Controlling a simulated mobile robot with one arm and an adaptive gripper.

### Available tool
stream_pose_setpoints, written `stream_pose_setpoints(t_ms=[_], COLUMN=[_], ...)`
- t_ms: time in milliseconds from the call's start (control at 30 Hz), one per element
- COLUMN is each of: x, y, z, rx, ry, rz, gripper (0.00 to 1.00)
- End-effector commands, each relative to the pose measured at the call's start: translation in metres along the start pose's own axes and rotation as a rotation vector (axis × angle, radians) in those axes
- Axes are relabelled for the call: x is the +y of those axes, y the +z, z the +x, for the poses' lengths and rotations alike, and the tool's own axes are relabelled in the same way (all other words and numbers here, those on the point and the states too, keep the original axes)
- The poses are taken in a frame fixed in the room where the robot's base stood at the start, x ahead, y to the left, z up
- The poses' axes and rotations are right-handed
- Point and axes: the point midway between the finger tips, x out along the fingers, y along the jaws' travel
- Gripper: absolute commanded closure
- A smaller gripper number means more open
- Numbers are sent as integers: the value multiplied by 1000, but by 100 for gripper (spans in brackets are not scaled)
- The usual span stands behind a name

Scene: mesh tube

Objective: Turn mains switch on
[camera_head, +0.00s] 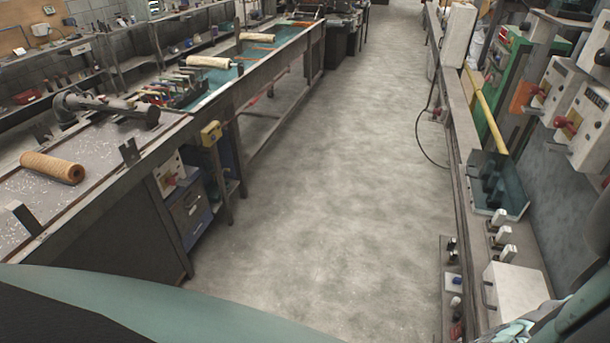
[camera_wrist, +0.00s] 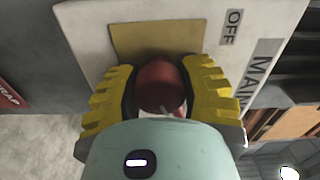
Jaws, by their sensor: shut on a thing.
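In the wrist view, a dark red round switch knob (camera_wrist: 160,86) sits on a yellow plate (camera_wrist: 155,42) on a white panel (camera_wrist: 90,30). The panel carries an "OFF" label (camera_wrist: 231,27) and a partly cut-off label beginning "MAIN" (camera_wrist: 257,75). My gripper (camera_wrist: 162,80) has its two yellow-padded fingers on either side of the knob and is shut on it. The knob's lower part is hidden by my gripper body, and its turn position is hard to read. My gripper does not show in the head view.
In the head view, a workbench (camera_head: 90,190) with a tan roll (camera_head: 52,168) stands at left. A box with a red knob (camera_head: 170,180) is on its side. More switch boxes (camera_head: 590,120) line the right wall above a narrow bench. The concrete floor (camera_head: 320,200) between is clear.

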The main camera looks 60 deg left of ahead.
Motion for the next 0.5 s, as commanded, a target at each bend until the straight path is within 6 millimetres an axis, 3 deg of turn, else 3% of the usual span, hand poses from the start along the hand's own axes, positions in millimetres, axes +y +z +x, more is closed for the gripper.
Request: stream_pose_setpoints(t_ms=[500], x=[1], y=[-2], z=[1], rx=[6], ry=[-5], rz=[309], gripper=[98])
